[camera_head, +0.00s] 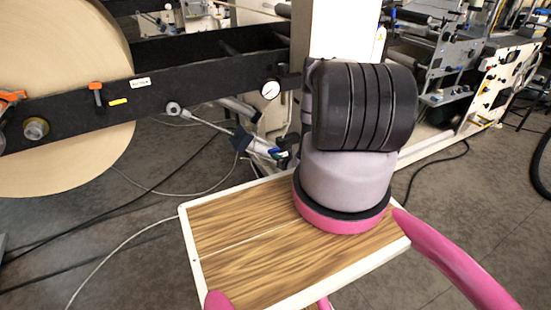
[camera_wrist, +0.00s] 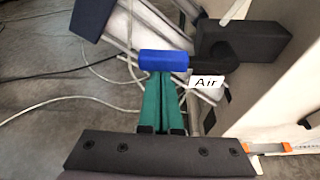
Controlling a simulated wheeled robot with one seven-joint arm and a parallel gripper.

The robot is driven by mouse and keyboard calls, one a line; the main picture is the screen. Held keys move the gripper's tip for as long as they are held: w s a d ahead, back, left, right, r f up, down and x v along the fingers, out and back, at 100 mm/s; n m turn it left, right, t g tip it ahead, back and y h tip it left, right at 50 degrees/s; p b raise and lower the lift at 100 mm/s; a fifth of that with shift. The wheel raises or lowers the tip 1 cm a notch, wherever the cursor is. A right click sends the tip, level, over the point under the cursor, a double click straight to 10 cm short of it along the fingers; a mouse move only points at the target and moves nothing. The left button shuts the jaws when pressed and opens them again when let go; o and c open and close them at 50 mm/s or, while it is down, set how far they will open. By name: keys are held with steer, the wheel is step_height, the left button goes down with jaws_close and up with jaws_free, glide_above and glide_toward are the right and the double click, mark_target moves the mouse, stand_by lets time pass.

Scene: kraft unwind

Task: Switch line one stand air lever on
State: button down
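In the wrist view a bright blue lever handle (camera_wrist: 163,61) lies crosswise, joined on its right to a dark valve body (camera_wrist: 245,42). A white label reading "Air" (camera_wrist: 207,82) is just below and right of the handle. My gripper (camera_wrist: 164,76) has two green fingers that lie side by side with almost no gap, so it looks shut. Their tips end at the lower edge of the blue handle; I cannot tell whether they touch it. In the head view a small blue part (camera_head: 262,147) shows beside the stand, and my arm hides much of that area.
A large kraft paper roll (camera_head: 60,80) stands at the left on a black stand arm (camera_head: 190,82) with a round gauge (camera_head: 270,89). A grey cylinder (camera_head: 215,125) slopes down below it. Cables (camera_head: 150,190) lie on the floor. Machinery (camera_head: 500,80) stands at the right.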

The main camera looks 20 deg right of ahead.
mark_target(276, 150)
steer(key=r+m, duration=0.1)
steer(key=r+m+y, duration=0.2)
steer(key=shift+d+r, duration=0.15)
steer(key=shift+d, duration=0.1)
steer(key=d+r+m+t+y, duration=0.1)
steer(key=d+r+m+y, duration=0.1)
steer(key=d+r+m, duration=0.3)
steer(key=shift+d+r+m+y, duration=0.25)
steer(key=shift+d+m, duration=0.25)
steer(key=shift+m, duration=0.3)
steer(key=shift+w+d+t, duration=0.15)
steer(key=shift+d+t, duration=0.1)
steer(key=shift+t, duration=0.05)
stand_by(0.4)
